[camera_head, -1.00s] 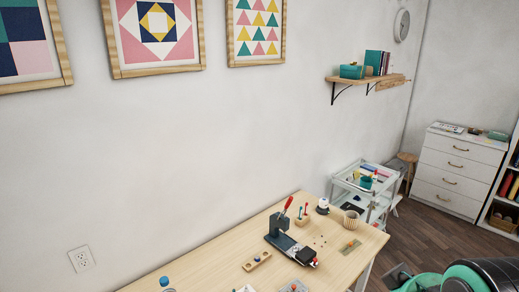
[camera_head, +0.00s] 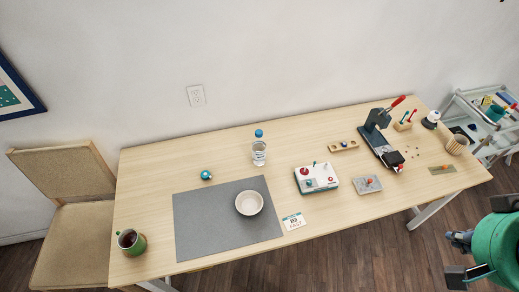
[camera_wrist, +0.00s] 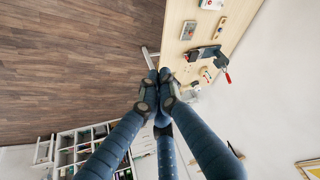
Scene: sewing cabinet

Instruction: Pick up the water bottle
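The water bottle (camera_head: 259,152) is clear with a blue cap and a pale label. It stands upright on the wooden table, near the back edge, in the head view. It does not show in the wrist view. My gripper (camera_wrist: 158,78) is seen from behind in the wrist view, its dark fingers close together off the table's edge. In the head view, my arm's green and black end is at the lower right, far from the bottle. Nothing shows between the fingers, but their exact opening is unclear.
The wooden table (camera_head: 150,190) holds a grey mat (camera_head: 200,235) with a white bowl (camera_head: 249,203), a teal ball (camera_head: 206,175), a green mug (camera_head: 131,242), a joystick box (camera_head: 316,179) and a press (camera_head: 376,130). A chair (camera_head: 70,190) stands left. Table around the bottle is clear.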

